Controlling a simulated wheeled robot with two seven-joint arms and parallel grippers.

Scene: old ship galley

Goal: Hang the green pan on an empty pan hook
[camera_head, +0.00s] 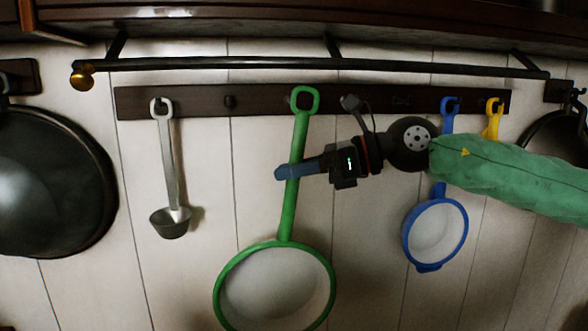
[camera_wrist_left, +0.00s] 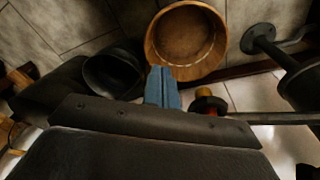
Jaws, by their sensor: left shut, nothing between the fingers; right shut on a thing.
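The green pan (camera_head: 287,215) hangs down upright in the head view, its round pale-bottomed body low in the picture. My right gripper (camera_head: 287,172) is shut on its handle, coming in from the right. The loop at the handle's top lies in front of the dark hook board (camera_head: 265,103); I cannot tell whether a hook passes through it. An empty pan hook (camera_head: 230,102) shows left of the loop. My left gripper (camera_wrist_left: 163,88) is shut and empty in the left wrist view, and is not in the head view.
A grey ladle (camera_head: 170,170) hangs left of the pan. A blue pan (camera_head: 436,235) and a yellow-handled utensil (camera_head: 493,115) hang to the right, partly behind my right arm. A dark rail (camera_head: 300,63) runs above the board. A wooden bucket (camera_wrist_left: 186,40) is near my left gripper.

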